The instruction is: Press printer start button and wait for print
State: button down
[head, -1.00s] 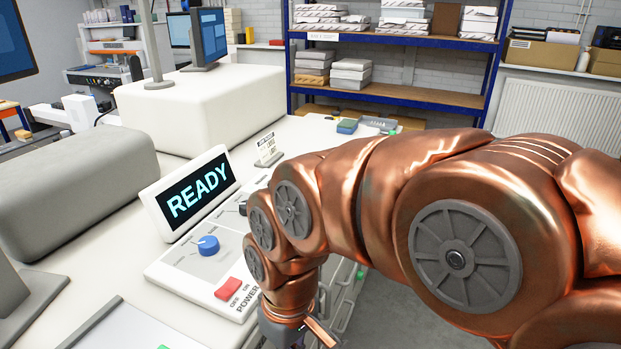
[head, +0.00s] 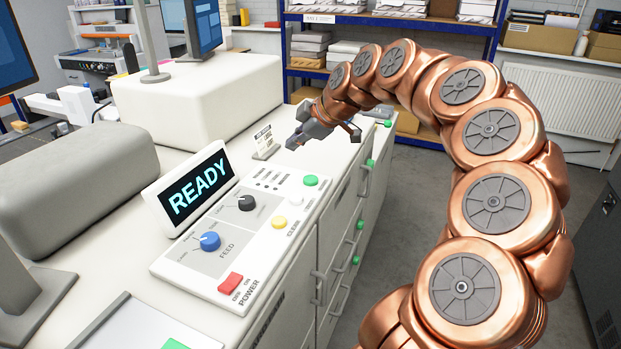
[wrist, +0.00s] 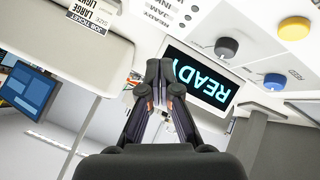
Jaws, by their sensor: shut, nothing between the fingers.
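The printer's control panel (head: 255,262) lies on the white machine top, with a tilted display (head: 197,190) reading READY. A green button (head: 311,180) is at its far right corner, then a white button (head: 296,199) and a yellow button (head: 280,222). My gripper (head: 295,142) is above the white surface beyond the panel's far end, apart from the green button. In the wrist view my gripper (wrist: 160,70) is shut and empty, with the display (wrist: 205,80) behind its tips and the yellow button (wrist: 294,28) at upper right. The green button is not visible there.
The panel also carries a blue knob (head: 209,241), a black knob (head: 247,203) and a red power switch (head: 231,283). A small ticket stand (head: 264,142) stands beside the gripper. A grey rounded housing (head: 80,185) is at left. The floor right of the cabinet is clear.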

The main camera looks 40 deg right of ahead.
send_over(312, 179)
jog(key=shift+f+t+h, duration=0.15)
jog(key=shift+t+h, duration=0.15)
jog(key=shift+t, duration=0.1)
jog(key=shift+f, duration=0.1)
notch_tip(312, 179, down, 8)
jog(key=b, duration=0.2)
jog(key=shift+a+b, duration=0.1)
jog(key=shift+b, duration=0.2)
jog(key=shift+f+b, duration=0.3)
jog(key=shift+b, duration=0.15)
jog(key=shift+f+b, duration=0.8)
jog(key=shift+b, duration=0.55)
dwell(1.7)
jog(key=shift+r, duration=0.1)
dwell(0.3)
jog(key=shift+r, duration=0.7)
